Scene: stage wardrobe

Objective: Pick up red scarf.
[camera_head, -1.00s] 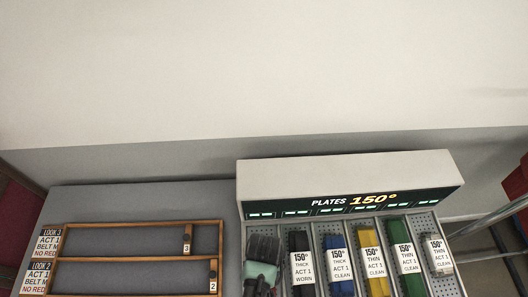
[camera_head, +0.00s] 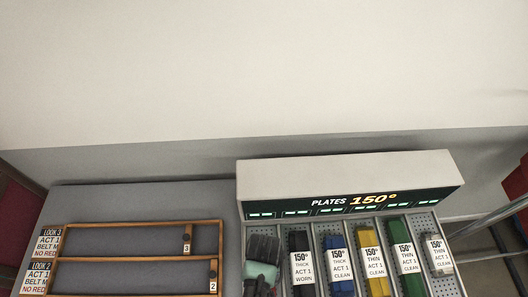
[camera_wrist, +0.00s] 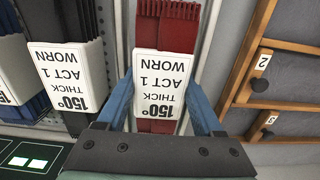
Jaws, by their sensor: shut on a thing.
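The red scarf (camera_wrist: 165,28) is a folded strip with a white tag reading "150° THICK ACT 1 WORN", upside down in the wrist view. My gripper (camera_wrist: 160,102) is shut on it, with one blue finger at each side of the tagged end. The scarf lies along a slot of the plates rack. In the head view my gripper (camera_head: 262,272) is over the leftmost slot and hides the scarf. I cannot tell whether the scarf is clear of the slot floor.
Black (camera_head: 300,256), blue (camera_head: 339,257), yellow (camera_head: 371,256), green (camera_head: 403,252) and grey (camera_head: 436,257) tagged strips lie in the neighbouring slots. The lit "PLATES 150°" housing (camera_head: 350,178) stands behind. Wood-framed trays (camera_head: 135,223) are at the left.

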